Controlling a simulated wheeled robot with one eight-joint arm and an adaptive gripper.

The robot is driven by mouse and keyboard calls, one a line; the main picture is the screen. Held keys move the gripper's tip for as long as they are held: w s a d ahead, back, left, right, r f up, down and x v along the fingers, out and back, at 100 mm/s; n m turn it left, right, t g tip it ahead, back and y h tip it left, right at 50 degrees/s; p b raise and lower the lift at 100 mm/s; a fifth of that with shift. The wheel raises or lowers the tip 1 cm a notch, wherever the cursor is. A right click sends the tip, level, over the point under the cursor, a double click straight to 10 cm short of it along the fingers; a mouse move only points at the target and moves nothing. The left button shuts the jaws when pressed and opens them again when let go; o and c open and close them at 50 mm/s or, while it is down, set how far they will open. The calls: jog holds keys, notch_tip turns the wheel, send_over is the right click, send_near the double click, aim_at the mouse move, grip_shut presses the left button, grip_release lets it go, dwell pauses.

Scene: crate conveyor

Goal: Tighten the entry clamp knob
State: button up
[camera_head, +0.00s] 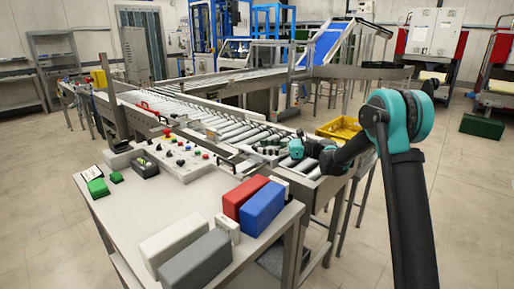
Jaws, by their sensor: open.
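My arm reaches in from the right over the near end of the roller conveyor (240,133). My gripper (268,151) is small and dark, low over the rollers beside the near side rail; it is open. I see nothing held in it. I cannot pick out the entry clamp knob for certain. A small red part (143,106) sits on the conveyor's side farther left, and another small red part (167,132) is near the control panel (182,155). Whether the gripper touches anything is too small to tell.
A table (120,212) in front carries a red block (243,196), a blue block (263,209), a white block (172,240) and a grey block (196,262). A yellow crate (340,129) stands behind my forearm.

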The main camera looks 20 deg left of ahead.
aim_at(257, 146)
jog(key=shift+s+a, duration=0.2)
jog(key=shift+a, duration=0.65)
jog(key=shift+s+a, duration=0.15)
jog(key=shift+a, duration=0.7)
jog(key=shift+c, duration=0.6)
jog(key=c, duration=1.1)
jog(key=shift+o, duration=0.2)
jog(key=shift+m+t, duration=0.4)
jog(key=shift+t, duration=0.2)
jog(key=m+t, duration=0.2)
jog(key=t, duration=0.1)
jog(key=m+t, duration=0.2)
jog(key=t, duration=0.1)
jog(key=shift+s+t, duration=0.15)
jog(key=shift+t, duration=0.25)
jog(key=shift+m+t+h, duration=1.2)
jog(key=shift+m+t, duration=0.7)
jog(key=shift+t, duration=0.6)
